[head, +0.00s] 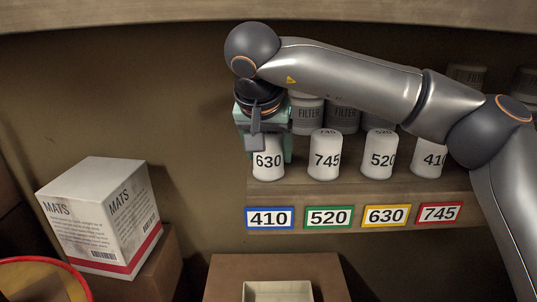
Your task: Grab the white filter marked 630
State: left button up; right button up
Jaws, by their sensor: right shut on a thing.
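The white filter marked 630 (268,163) stands upright at the left end of the front row on the shelf. My right gripper (263,150) reaches down over it from above, with its fingers around the filter's sides. It is shut on this filter, and the gripper hides the filter's top. The filter's base appears to be at shelf level; I cannot tell whether it touches. My left gripper is not in view.
White filters marked 745 (324,158), 520 (379,157) and 410 (429,157) stand to the right. Grey filters (307,114) stand behind. The shelf (466,184) carries coloured number labels. A MATS box (100,214) is at lower left; an open box (277,291) is below.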

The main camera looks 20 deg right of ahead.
grip_shut()
jog(key=shift+r, duration=0.15)
